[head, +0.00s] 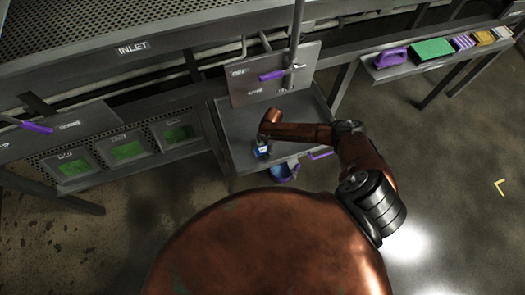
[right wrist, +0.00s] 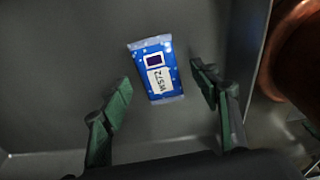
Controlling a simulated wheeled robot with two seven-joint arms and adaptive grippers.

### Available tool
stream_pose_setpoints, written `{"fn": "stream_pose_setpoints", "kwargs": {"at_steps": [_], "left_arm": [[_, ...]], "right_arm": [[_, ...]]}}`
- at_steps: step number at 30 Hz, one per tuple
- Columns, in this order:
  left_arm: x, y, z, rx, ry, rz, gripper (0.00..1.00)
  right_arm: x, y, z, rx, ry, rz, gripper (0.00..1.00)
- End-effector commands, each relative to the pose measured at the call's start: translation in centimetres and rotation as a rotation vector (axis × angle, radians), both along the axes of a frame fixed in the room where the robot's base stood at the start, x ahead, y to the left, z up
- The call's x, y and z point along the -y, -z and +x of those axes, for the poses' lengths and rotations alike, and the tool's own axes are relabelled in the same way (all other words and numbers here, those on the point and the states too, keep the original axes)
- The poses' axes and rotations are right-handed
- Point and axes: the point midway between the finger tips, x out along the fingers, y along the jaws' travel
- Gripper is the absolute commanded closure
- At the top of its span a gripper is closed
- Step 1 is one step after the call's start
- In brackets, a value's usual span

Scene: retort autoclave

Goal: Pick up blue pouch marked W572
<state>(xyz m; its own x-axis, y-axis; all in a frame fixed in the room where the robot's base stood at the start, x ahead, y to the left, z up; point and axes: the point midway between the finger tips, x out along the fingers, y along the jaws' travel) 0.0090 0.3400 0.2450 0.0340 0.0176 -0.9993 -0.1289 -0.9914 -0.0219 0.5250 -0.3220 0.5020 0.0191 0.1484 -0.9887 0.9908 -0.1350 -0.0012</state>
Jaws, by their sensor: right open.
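The blue pouch (right wrist: 156,71) marked W572 lies flat on a grey metal tray (right wrist: 60,80), its white label facing up, in the right wrist view. My right gripper (right wrist: 160,95) is open, with one green-padded finger on each side of the pouch's lower part and visible gaps between. I cannot tell how high the fingers are above the tray. In the head view the pouch is a small blue patch (head: 262,150) partly hidden by my right gripper (head: 263,145). My left gripper is not in view.
A raised panel with a purple handle (head: 272,75) stands behind the tray (head: 240,125). A shelf on the right holds a purple item (head: 390,58) and a green block (head: 431,49).

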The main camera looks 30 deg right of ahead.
Motion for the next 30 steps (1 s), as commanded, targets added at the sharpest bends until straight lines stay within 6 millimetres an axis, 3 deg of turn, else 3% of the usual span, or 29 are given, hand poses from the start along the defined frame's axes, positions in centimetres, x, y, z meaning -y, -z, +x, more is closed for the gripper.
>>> {"fn": "stream_pose_setpoints", "kwargs": {"at_steps": [10,30], "left_arm": [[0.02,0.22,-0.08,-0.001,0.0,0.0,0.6],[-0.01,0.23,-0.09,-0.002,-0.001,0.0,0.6]], "right_arm": [[-0.08,0.78,0.05,0.001,0.0,0.0,0.44],[-0.07,0.78,0.03,0.001,0.0,-0.001,0.89]]}}
